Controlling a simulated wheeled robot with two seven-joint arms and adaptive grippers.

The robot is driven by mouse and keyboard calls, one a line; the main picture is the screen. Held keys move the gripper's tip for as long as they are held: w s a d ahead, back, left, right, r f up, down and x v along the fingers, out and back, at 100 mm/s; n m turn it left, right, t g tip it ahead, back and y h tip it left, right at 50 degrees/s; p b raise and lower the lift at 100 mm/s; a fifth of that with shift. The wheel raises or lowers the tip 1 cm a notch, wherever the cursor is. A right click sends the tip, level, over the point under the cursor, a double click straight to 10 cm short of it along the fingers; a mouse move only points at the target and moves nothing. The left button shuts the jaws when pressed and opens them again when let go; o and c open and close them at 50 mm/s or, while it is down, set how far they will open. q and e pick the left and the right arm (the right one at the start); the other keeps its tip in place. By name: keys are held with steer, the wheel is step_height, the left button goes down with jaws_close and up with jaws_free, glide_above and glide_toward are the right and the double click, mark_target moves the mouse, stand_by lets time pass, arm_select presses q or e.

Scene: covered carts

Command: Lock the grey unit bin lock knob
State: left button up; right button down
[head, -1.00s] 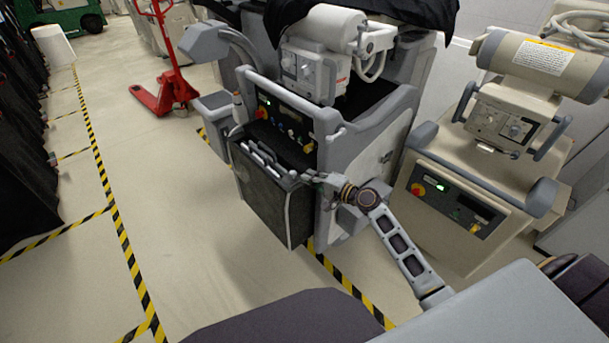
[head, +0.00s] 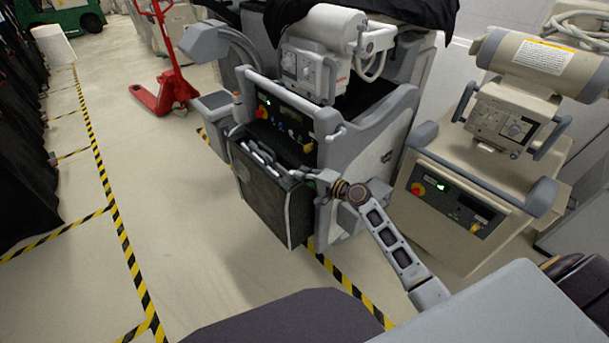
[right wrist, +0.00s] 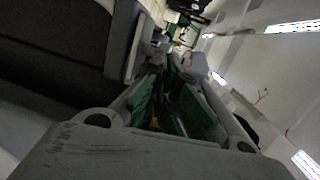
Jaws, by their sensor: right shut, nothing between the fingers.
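The grey unit (head: 350,150) stands in the middle of the head view, with a dark bin (head: 262,195) at its front. Several grey handle parts (head: 262,158) lie along the bin's top edge. My right gripper (head: 297,174) is at the bin's top right corner, shut and empty. Whether it touches the bin cannot be told. The lock knob cannot be made out; it is too small or hidden by the gripper. In the right wrist view my gripper's fingers (right wrist: 177,52) point away, close beside a dark surface on the left. My left gripper is not in view.
A control panel (head: 284,121) with buttons sits above the bin. A beige unit (head: 455,205) stands close on the right of my right arm. A red pallet jack (head: 165,95) stands farther back. The floor left of the bin is clear.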

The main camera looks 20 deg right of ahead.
steer(key=shift+w+a+b, duration=0.2)
steer(key=shift+w+a, duration=0.1)
steer(key=shift+w, duration=0.6)
steer(key=shift+w+a+b, duration=0.15)
steer(key=shift+w+a, duration=0.15)
steer(key=shift+w, duration=0.55)
steer(key=shift+w+a, duration=0.25)
steer(key=shift+w, duration=0.35)
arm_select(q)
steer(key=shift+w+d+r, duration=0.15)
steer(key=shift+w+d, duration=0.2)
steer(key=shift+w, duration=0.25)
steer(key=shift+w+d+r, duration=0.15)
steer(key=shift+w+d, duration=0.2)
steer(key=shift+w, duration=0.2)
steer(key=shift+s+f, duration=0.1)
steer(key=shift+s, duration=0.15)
